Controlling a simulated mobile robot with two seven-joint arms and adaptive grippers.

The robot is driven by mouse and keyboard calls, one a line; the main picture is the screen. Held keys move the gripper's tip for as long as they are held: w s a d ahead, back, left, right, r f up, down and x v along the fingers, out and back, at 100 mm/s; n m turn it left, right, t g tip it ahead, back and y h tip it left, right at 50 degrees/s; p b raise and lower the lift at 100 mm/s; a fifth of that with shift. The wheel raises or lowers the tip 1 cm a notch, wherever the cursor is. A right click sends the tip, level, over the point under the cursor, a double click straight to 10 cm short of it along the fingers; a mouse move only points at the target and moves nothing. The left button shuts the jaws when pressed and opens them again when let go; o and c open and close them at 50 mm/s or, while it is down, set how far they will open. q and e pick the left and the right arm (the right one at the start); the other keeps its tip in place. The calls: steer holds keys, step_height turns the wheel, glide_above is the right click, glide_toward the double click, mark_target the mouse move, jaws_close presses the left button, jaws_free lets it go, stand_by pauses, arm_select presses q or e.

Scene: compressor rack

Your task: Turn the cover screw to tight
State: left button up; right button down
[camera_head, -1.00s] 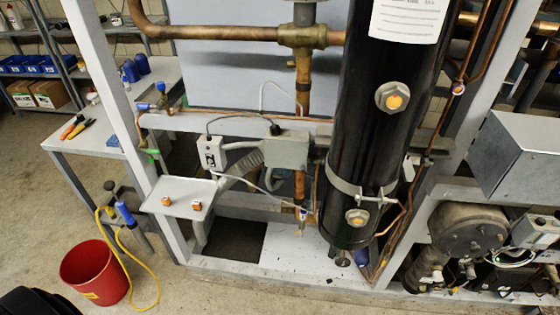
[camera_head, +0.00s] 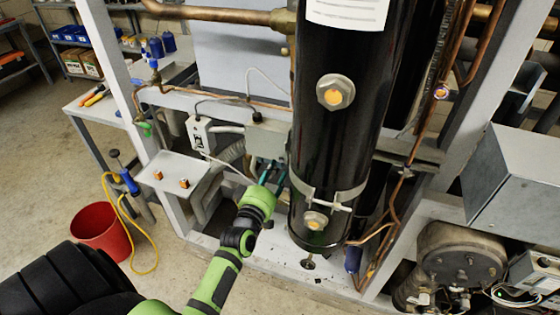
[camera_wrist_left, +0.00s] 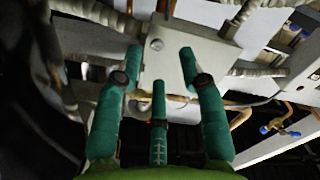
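The grey junction box (camera_head: 268,140) is mounted on the frame left of the black tank, with my left gripper just below and in front of it. In the left wrist view its pale cover (camera_wrist_left: 190,62) lies ahead of the fingers, with a small round cover screw (camera_wrist_left: 157,44) near its top edge. My left gripper (camera_head: 272,174) has teal fingers, which are spread with nothing between them; it also shows in the wrist view (camera_wrist_left: 160,66). The fingertips overlap the cover in that view; I cannot tell whether they touch it. My right gripper is in neither view.
The black tank (camera_head: 335,145) stands close right of my left gripper. A switch box (camera_head: 200,133) and a small shelf (camera_head: 172,172) are to the left. A red bucket (camera_head: 100,232) stands on the floor. Copper pipes and a blue-handled valve (camera_wrist_left: 280,127) are nearby.

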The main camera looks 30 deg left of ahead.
mark_target(281, 161)
arm_select(q)
steer(key=x, duration=0.3)
steer(key=shift+w+d+r, duration=0.1)
steer(key=shift+d+r, duration=0.05)
steer(key=shift+w, duration=0.45)
jaws_close()
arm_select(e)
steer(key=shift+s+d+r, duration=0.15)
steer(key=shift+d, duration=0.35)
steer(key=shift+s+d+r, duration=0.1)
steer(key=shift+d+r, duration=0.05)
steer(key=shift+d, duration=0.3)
arm_select(q)
steer(key=shift+p, duration=0.35)
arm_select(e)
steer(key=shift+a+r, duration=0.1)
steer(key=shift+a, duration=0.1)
